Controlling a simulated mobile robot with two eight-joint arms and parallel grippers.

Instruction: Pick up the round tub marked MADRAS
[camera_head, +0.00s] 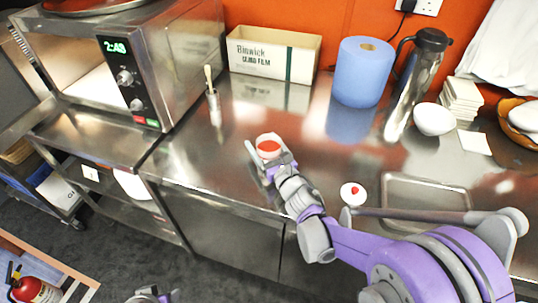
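A round white tub with a red-orange top (268,147) is on the steel counter, left of centre. No lettering on it can be read. My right gripper (264,158) reaches it from the lower right, with one finger visible along the tub's left side. The gripper hides the tub's lower part, and I cannot tell whether the fingers press on it. A second small round white tub with a red mark (353,194) stands on the counter to the right, near my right arm. Only a bit of my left gripper (152,296) shows at the bottom edge, low over the floor.
A microwave (150,60) stands at left. Behind are a metal pot with a brush (214,108), a film box (273,54), a blue roll (362,72), a steel flask (412,80) and a white bowl (433,119). A shallow tray (428,183) lies at right.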

